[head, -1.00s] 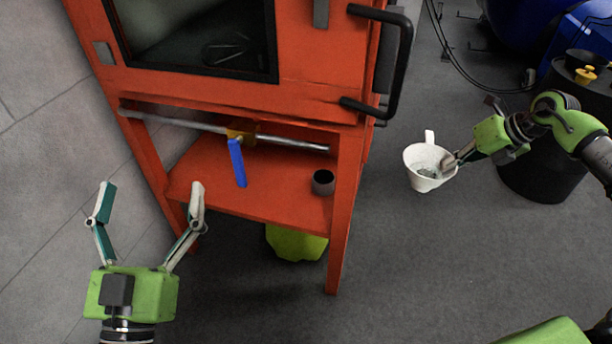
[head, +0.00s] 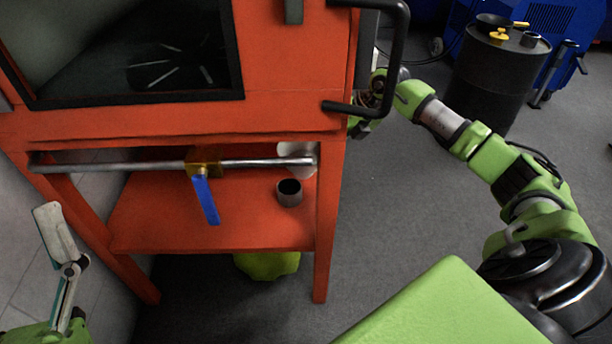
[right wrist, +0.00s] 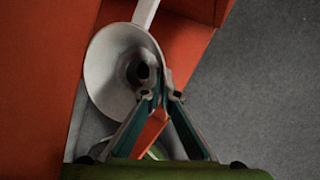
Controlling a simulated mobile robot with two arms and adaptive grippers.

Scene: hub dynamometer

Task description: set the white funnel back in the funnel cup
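The white funnel (head: 297,160) shows partly in the head view, behind the metal bar and the red stand's front right leg, beside and behind the dark grey funnel cup (head: 289,193). The cup stands upright on the red shelf, its dark opening showing. In the right wrist view, the funnel (right wrist: 112,72) faces the camera, its dark hole and handle visible. My right gripper (right wrist: 162,97) is shut on its rim; in the head view the stand hides the fingers. My left gripper (head: 55,238) is at the lower left, one spread finger visible, the other out of frame.
The metal bar (head: 110,164) with a blue lever (head: 207,200) crosses above the red shelf (head: 160,222). The stand's right leg (head: 327,220) and black door handle (head: 398,60) are close to my right arm. A black drum (head: 492,75) stands behind it. Floor right of the stand is clear.

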